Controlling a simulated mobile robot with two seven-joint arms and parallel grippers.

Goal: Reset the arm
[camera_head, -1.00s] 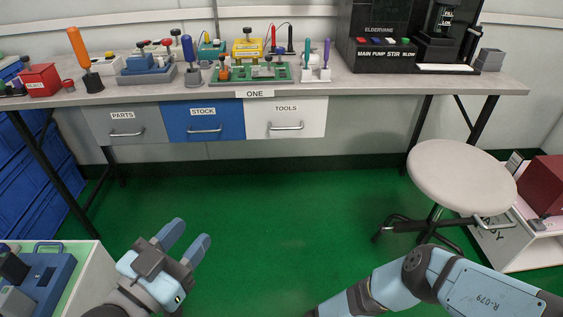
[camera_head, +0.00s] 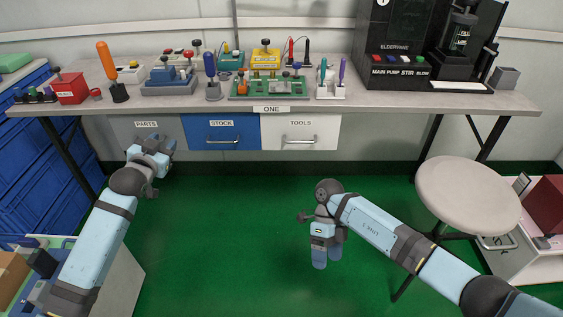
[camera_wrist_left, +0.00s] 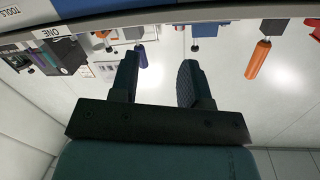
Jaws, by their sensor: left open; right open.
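My left gripper (camera_head: 160,144) is in front of the grey PARTS drawer, just below the front edge of the workbench. It is open and empty, and its two fingers stand apart in the left wrist view (camera_wrist_left: 160,80). My right gripper (camera_head: 327,258) hangs over the green floor in front of the bench, left of the stool, fingers pointing down. It is open and I see nothing between its fingers. Whether the left fingers touch the drawer front cannot be told.
The workbench (camera_head: 400,104) carries handheld testers, an orange-handled tool (camera_head: 107,62) and a black machine (camera_head: 397,45). The PARTS (camera_head: 146,124), STOCK (camera_head: 222,124) and TOOLS (camera_head: 301,123) drawers are closed. A round stool (camera_head: 468,195) stands at right. Blue crates (camera_head: 40,170) stand at left.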

